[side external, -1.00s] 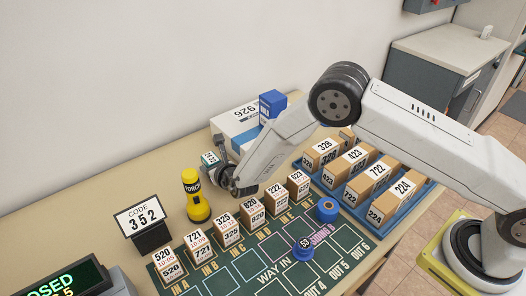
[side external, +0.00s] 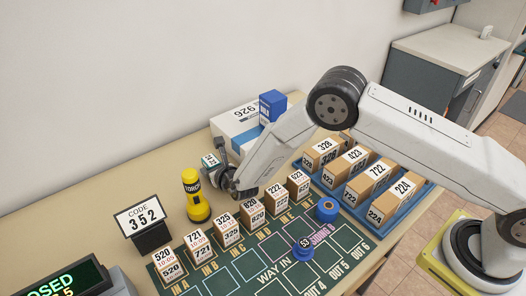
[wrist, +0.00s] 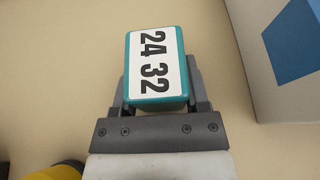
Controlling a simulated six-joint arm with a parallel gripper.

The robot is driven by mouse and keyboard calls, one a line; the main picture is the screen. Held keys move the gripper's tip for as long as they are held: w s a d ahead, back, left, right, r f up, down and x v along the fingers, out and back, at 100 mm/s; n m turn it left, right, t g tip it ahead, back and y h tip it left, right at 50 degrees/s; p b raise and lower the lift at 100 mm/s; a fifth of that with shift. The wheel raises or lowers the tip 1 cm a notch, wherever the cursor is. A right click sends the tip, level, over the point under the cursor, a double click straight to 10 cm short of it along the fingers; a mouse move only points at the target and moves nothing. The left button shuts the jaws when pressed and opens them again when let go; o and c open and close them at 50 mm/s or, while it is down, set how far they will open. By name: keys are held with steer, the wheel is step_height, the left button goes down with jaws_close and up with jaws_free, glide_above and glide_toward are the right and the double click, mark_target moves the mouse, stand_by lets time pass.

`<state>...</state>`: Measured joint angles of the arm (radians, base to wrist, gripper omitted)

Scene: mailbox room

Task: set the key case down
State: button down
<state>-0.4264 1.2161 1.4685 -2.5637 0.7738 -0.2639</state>
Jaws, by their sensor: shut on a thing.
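The key case is a small teal box with a white label reading "24 32" in the wrist view (wrist: 156,66). In the side view the key case (side external: 209,160) is a small teal and white shape behind the yellow torch. My gripper (wrist: 157,98) is shut on the key case, one finger on each side. In the side view my gripper (side external: 218,168) is partly hidden by my arm. The case is over or on the bare beige table (side external: 110,196); I cannot tell whether it touches.
The yellow torch (side external: 197,200) stands close in front, left of my wrist. A white and blue parcel box (side external: 233,122) stands just right. The code sign (side external: 140,216) and a row of numbered boxes (side external: 228,231) are nearer the camera. The table left of the case is clear.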

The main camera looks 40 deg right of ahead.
steer(key=shift+f, duration=0.15)
jaws_free()
steer(key=shift+s, duration=0.1)
steer(key=shift+v, duration=1.05)
steer(key=v, duration=0.2)
steer(key=shift+s, duration=0.25)
step_height(320, 180, up, 5)
steer(key=shift+r, duration=1.2)
